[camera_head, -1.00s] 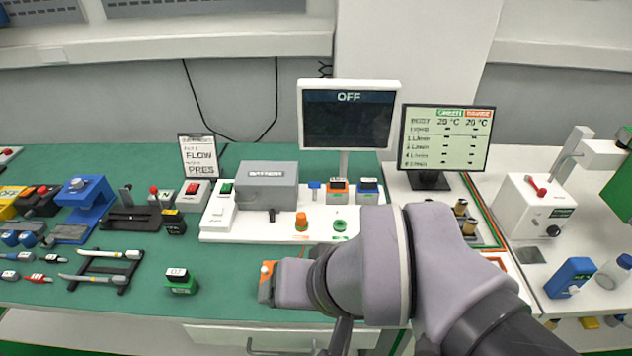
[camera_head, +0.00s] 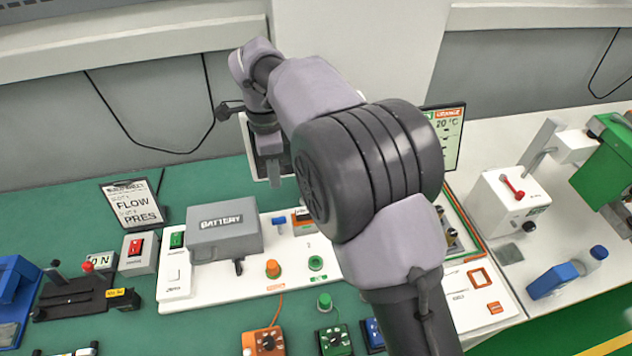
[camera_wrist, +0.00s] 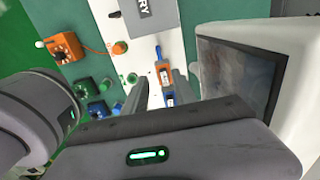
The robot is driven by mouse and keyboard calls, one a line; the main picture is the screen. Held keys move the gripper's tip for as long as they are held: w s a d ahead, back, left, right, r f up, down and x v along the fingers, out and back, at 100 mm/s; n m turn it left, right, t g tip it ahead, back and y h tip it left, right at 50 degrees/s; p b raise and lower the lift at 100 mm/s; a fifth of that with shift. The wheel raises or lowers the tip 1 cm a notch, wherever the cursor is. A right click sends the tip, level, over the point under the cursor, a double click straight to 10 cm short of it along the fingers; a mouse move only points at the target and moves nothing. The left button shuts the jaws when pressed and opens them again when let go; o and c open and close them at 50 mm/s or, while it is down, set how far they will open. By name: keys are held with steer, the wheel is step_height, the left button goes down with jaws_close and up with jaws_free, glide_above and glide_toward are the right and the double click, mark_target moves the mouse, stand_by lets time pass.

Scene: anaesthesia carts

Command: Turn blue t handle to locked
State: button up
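The blue T handle (camera_head: 279,222) stands on the white panel (camera_head: 240,280), right of the grey battery box and left of an orange-fronted module (camera_head: 302,218). In the wrist view the blue T handle (camera_wrist: 157,52) shows just beyond the fingertips, beside the orange module (camera_wrist: 164,74). My gripper (camera_wrist: 160,80) is open and empty, its two fingers apart and pointing toward the panel. In the head view my gripper (camera_head: 274,172) hangs above and behind the handle, in front of the monitor. No contact with the handle shows. Any lock marking is too small to read.
The battery box (camera_head: 224,226) is close left of the handle. An orange knob (camera_head: 273,268) and a green knob (camera_head: 316,263) stand in front. The monitor (camera_wrist: 240,75) is close beside my gripper. Orange and green dial boxes (camera_head: 263,342) (camera_head: 335,341) sit at the front edge.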

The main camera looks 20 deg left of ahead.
mark_target(280, 218)
step_height(280, 218, down, 17)
steer(key=b, duration=0.5)
steer(key=shift+s, duration=0.1)
jaws_close()
